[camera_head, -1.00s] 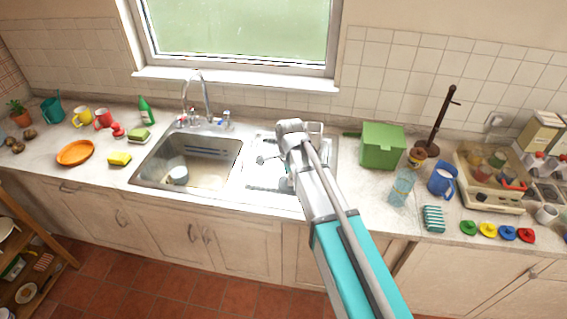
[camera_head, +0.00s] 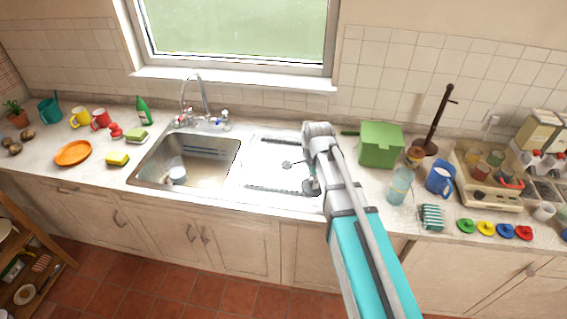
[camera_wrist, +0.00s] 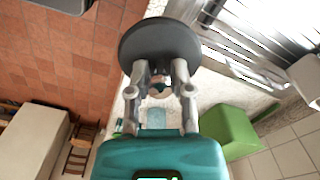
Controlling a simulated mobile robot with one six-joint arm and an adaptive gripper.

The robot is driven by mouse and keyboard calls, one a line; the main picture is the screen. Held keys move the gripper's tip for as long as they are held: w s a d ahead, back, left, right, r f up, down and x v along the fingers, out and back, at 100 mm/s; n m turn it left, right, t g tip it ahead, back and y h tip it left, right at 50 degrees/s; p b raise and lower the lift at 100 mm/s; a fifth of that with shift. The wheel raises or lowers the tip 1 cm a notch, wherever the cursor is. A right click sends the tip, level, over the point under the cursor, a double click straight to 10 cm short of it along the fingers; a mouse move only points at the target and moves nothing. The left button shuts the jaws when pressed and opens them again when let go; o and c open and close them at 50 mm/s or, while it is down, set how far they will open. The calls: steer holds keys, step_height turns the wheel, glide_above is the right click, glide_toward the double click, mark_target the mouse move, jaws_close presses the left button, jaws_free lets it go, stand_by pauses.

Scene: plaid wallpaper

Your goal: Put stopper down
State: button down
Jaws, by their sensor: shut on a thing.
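The stopper is a dark grey round disc with a small knob; it fills the top middle of the wrist view (camera_wrist: 160,45). My gripper (camera_wrist: 160,88) is shut on the stopper's knob, with the disc beyond the fingertips. In the head view the stopper (camera_head: 309,188) shows at the right end of the metal drainboard (camera_head: 265,175), beside my arm. My gripper (camera_head: 314,180) there is partly hidden by my forearm. I cannot tell whether the disc touches a surface or hangs just above it.
The sink basin (camera_head: 205,178) with a pale cup (camera_head: 178,174) lies left. A green box (camera_head: 381,146), a clear bottle (camera_head: 400,187) and a blue pitcher (camera_head: 439,179) stand right of my arm. Most of the drainboard is clear.

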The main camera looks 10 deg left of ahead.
steer(key=w+a+f+b, duration=0.1)
steer(key=w+f+b, duration=0.2)
steer(key=w, duration=0.1)
steer(key=w+a+f+b, duration=0.1)
steer(key=w+f+b, duration=0.2)
steer(key=w, duration=0.1)
steer(key=w+a+f+b, duration=0.1)
steer(key=w+f+b, duration=0.2)
steer(key=w, duration=0.1)
steer(key=shift+w+a, duration=0.3)
steer(key=shift+w, duration=0.1)
steer(key=shift+f, duration=0.1)
steer(key=shift+w+f+b, duration=0.4)
steer(key=shift+f+b, duration=0.4)
steer(key=shift+b, duration=0.1)
steer(key=shift+f+b, duration=1.15)
steer(key=shift+f, duration=0.1)
steer(key=c, duration=0.5)
jaws_free()
